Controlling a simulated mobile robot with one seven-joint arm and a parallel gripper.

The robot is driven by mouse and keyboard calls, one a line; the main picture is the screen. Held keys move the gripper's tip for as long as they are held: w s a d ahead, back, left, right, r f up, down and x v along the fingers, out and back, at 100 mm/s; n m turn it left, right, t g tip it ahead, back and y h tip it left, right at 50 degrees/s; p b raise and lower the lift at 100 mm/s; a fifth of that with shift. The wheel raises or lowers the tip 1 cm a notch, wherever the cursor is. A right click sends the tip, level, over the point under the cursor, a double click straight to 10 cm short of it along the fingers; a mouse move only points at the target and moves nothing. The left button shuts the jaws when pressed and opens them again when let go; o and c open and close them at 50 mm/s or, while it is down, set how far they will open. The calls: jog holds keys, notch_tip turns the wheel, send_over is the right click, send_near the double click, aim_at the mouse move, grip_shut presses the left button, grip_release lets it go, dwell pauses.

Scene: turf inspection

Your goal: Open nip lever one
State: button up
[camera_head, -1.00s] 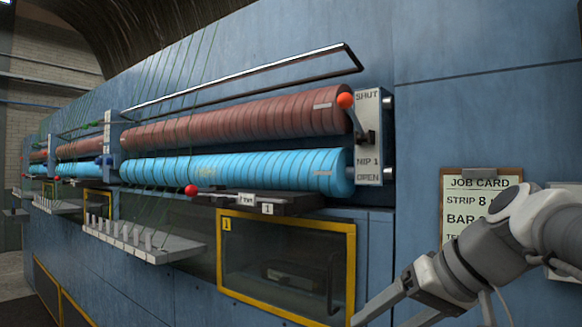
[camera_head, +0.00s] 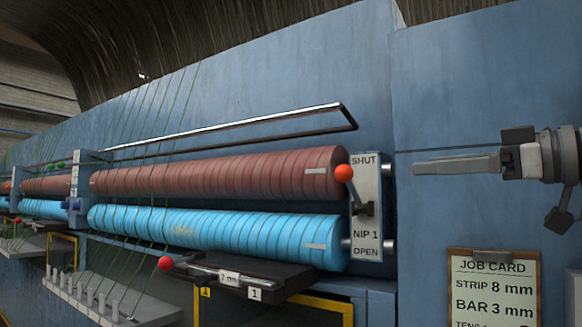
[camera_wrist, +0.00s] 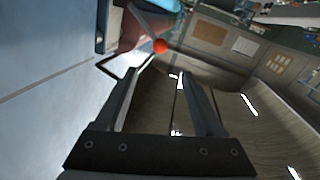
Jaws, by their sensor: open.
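Nip lever one (camera_head: 360,195) has an orange-red ball knob (camera_head: 344,173). It sits on a pale plate (camera_head: 365,222) marked SHUT at the top, NIP 1 and OPEN at the bottom. The lever leans up and left, with its knob nearer the SHUT end. My gripper (camera_head: 418,168) is right of the plate, about level with the knob in the picture and apart from it. In the wrist view, my gripper (camera_wrist: 160,72) has its fingers spread with nothing between them. An orange-red ball (camera_wrist: 160,46) shows beyond the fingertips.
A brown roller (camera_head: 220,173) lies above a blue roller (camera_head: 215,235), left of the plate. A bent metal bar (camera_head: 230,126) juts out above them. A dark tray (camera_head: 240,277) with another red knob (camera_head: 166,264) is below. A job card (camera_head: 494,290) hangs at lower right.

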aim_at(352, 172)
jog(key=p+x, duration=0.4)
jog(key=x, duration=1.1)
jog(key=shift+w, duration=0.15)
jog(key=shift+p+x, duration=0.35)
jog(key=shift+x, duration=0.5)
jog(key=shift+f, duration=0.1)
jog(key=shift+c, duration=0.2)
grip_shut()
